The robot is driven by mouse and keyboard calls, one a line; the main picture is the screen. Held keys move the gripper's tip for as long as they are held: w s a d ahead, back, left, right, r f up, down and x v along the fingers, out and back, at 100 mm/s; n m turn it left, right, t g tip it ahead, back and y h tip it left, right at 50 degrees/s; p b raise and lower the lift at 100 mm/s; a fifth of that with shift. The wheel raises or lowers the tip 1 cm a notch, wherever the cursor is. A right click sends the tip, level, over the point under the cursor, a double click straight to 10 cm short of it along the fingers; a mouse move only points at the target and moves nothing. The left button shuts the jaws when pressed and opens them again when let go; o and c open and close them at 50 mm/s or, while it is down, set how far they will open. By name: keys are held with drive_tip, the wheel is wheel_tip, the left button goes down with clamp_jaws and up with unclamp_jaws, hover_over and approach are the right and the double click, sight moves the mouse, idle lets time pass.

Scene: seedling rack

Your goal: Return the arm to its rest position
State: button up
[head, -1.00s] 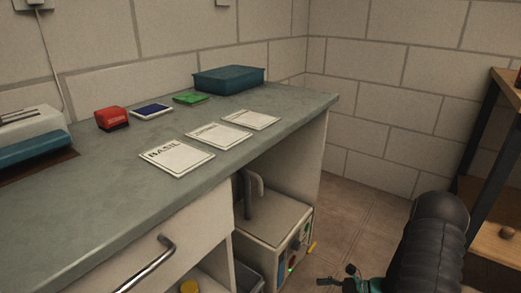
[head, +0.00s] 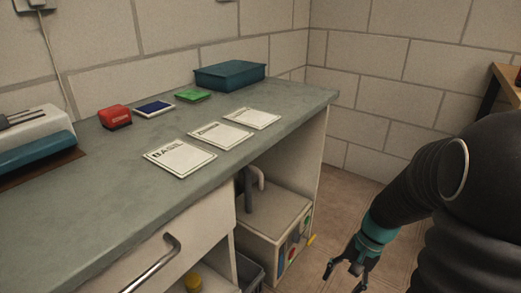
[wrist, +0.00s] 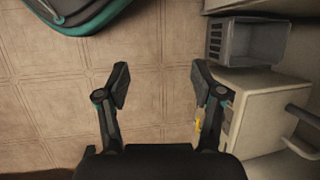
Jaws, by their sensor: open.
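My gripper (head: 345,270) hangs low at the bottom right of the head view, in front of the counter and over the floor. My dark arm with a teal band comes down to it from the right. In the wrist view my gripper (wrist: 160,88) has its two fingers wide apart, with only tiled floor between them. It is open and empty.
A grey counter (head: 110,195) holds cards, a red stamp (head: 115,116), an ink pad and a teal box (head: 230,75). Under it stand a beige machine (head: 273,222) and a grey bin (wrist: 246,42). A shelf (head: 507,84) stands at right.

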drive_tip(key=s+a+r+n+t+h+p, duration=0.2)
drive_tip(key=s+r+n+t, duration=0.1)
drive_tip(key=r, duration=0.8)
drive_tip(key=s+a+r+n+t+h+p, duration=0.2)
drive_tip(key=s+r, duration=0.4)
drive_tip(key=r, duration=0.5)
drive_tip(key=shift+a+r+n+t, duration=0.25)
drive_tip(key=shift+r+n+t, duration=0.15)
drive_tip(key=shift+n+t, duration=0.65)
